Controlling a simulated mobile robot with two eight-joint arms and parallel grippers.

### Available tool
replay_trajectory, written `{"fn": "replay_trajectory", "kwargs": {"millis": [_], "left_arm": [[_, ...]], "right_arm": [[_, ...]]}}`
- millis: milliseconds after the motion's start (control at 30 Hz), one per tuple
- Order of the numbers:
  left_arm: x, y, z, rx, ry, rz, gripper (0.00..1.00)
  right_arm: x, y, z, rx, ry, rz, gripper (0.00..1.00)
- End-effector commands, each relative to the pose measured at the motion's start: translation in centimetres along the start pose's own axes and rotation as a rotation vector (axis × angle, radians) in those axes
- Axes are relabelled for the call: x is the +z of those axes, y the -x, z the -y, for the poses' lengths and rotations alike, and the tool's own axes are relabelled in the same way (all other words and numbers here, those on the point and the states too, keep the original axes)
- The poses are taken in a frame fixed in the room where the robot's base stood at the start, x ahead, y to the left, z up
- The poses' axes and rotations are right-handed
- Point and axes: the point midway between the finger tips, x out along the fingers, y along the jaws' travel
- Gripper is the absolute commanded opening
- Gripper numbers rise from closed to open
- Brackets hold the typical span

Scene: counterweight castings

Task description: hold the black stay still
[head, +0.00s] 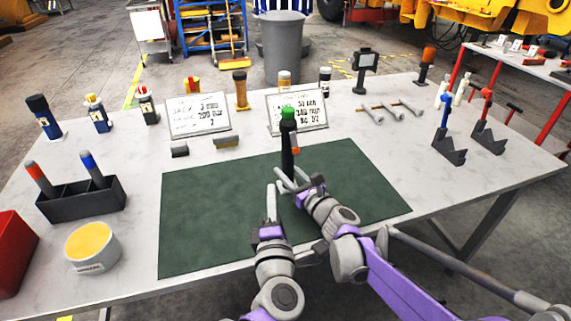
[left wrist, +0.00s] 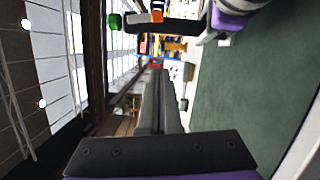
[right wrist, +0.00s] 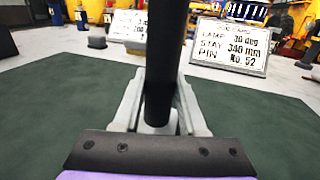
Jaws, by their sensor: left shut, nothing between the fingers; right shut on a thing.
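The black stay (head: 287,150) stands about upright over the green mat (head: 215,200), with a green top (head: 288,113) and a small orange part at its side. My right gripper (head: 290,182) is shut on its lower part. In the right wrist view the stay (right wrist: 165,55) runs up between the fingers (right wrist: 160,100). My left gripper (head: 271,190) is shut and empty, just left of and nearer than the right gripper, apart from the stay. In the left wrist view the stay (left wrist: 160,25) lies across the top, beyond the shut fingers (left wrist: 157,95).
Two written cards (head: 198,115) (head: 297,109) stand behind the mat. A black holder (head: 82,198) with two handled tools, a yellow-topped tub (head: 91,246) and a red bin (head: 14,250) are at left. Black V-blocks (head: 449,150) stand at right. Most of the mat is clear.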

Motion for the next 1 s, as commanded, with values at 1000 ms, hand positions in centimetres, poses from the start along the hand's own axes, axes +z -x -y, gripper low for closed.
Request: {"fn": "replay_trajectory", "kwargs": {"millis": [1000], "left_arm": [[3.9, -10.9, 0.0, 0.000, 0.000, 0.001, 0.00]], "right_arm": [[0.0, 0.0, 0.1, -0.001, 0.000, 0.000, 0.00]]}}
